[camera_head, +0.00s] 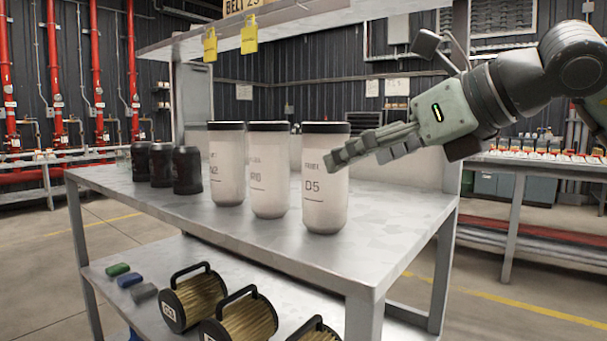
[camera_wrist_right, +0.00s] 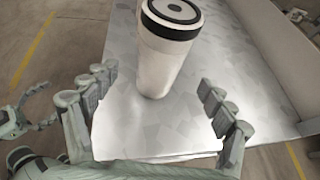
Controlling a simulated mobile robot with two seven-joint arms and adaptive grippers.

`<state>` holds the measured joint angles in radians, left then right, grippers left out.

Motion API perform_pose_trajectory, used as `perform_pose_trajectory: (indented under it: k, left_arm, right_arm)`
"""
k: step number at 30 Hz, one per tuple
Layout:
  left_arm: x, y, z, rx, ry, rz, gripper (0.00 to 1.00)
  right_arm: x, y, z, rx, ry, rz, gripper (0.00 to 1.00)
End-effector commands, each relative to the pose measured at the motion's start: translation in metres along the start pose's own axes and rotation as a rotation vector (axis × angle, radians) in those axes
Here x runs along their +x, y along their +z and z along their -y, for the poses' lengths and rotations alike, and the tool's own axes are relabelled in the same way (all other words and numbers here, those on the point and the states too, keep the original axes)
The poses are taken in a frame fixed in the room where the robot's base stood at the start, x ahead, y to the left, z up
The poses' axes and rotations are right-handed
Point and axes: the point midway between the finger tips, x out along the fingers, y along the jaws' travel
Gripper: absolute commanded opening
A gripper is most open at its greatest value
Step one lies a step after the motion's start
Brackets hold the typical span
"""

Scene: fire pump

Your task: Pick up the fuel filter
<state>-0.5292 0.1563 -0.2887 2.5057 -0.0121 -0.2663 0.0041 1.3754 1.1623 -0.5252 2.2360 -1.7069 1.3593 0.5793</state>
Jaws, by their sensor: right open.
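Three tall white canisters with dark lids stand upright in a row on the metal table. The nearest one, marked D5 (camera_head: 325,190), also shows in the right wrist view (camera_wrist_right: 160,65). My left gripper (camera_wrist_right: 45,108) shows at the wrist view's left edge, fingers apart and empty.
The other white canisters (camera_head: 268,180) (camera_head: 227,170) stand close beside. Black canisters (camera_head: 187,172) stand farther left on the tabletop (camera_head: 400,225). An upper shelf (camera_head: 290,25) overhangs. Handled pleated cartridges (camera_head: 250,320) and small coloured blocks (camera_head: 130,280) lie on the lower shelf.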

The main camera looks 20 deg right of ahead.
Motion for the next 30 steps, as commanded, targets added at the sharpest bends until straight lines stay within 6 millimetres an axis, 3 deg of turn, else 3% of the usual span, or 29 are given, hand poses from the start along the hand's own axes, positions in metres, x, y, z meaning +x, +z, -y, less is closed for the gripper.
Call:
perform_pose_trajectory:
  k: [8,18,27,30]
  left_arm:
    - [0.0,0.003,0.001,0.002,-0.002,0.014,0.91]
    - [-0.002,0.022,0.009,0.017,-0.017,0.108,0.91]
    - [-0.002,0.023,0.009,0.018,-0.018,0.112,0.91]
    - [-0.002,0.023,0.009,0.018,-0.018,0.112,0.91]
  right_arm:
    - [0.026,0.003,0.0,0.0,0.001,0.0,0.83]
    - [0.071,0.012,0.001,0.0,0.0,0.0,0.83]
    - [0.077,0.012,0.001,0.0,0.0,0.001,0.83]
    - [0.077,0.012,0.001,0.0,0.0,0.001,0.72]
